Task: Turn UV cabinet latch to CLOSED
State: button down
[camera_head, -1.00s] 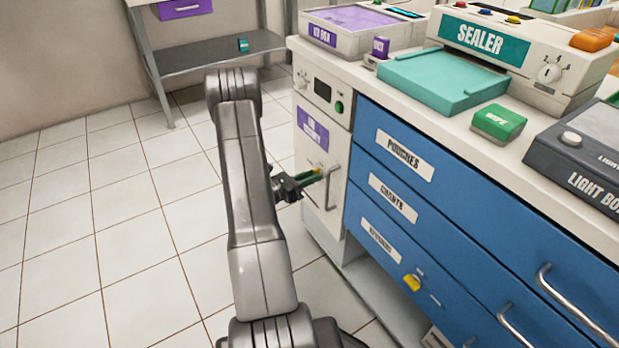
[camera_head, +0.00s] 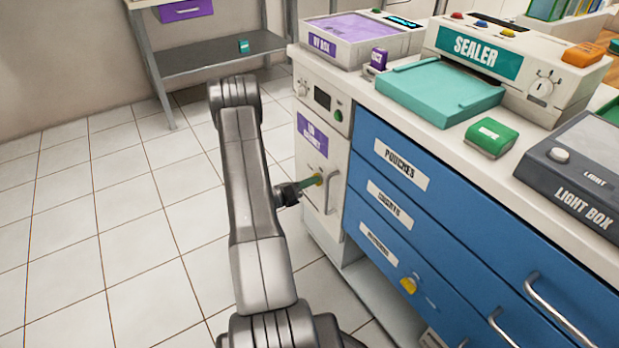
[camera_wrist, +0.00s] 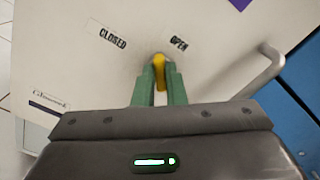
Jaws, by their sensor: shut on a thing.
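The UV cabinet (camera_head: 317,190) is the pale front at the left end of the counter, with a purple label. Its yellow latch (camera_wrist: 159,63) shows in the wrist view below the printed words CLOSED (camera_wrist: 112,39) and OPEN (camera_wrist: 179,43). The latch is near upright in that view, its visible top between the two words and nearer OPEN. My gripper (camera_wrist: 160,72) has green fingers, one on each side of the latch, and is shut on it. The fingers hide part of the latch. In the head view my gripper (camera_head: 318,180) is at the cabinet front.
A metal door handle (camera_head: 331,190) stands just right of the latch. Blue drawers (camera_head: 440,230) with a yellow knob (camera_head: 410,284) are further right. The floor (camera_head: 110,240) left of my arm is clear.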

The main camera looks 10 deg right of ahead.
jog(key=shift+w+f+n+p, duration=0.1)
jog(key=shift+n+p, duration=1.05)
jog(key=shift+n, duration=1.35)
jog(key=shift+f+n+p, duration=0.1)
jog(key=shift+n+p, duration=1)
jog(key=shift+n, duration=1.4)
jog(key=c, duration=1.5)
grip_release()
jog(key=shift+a, duration=0.15)
jog(key=p+v, duration=0.1)
jog(key=v, duration=1.2)
jog(key=shift+a+p, duration=0.25)
jog(key=shift+p, duration=0.15)
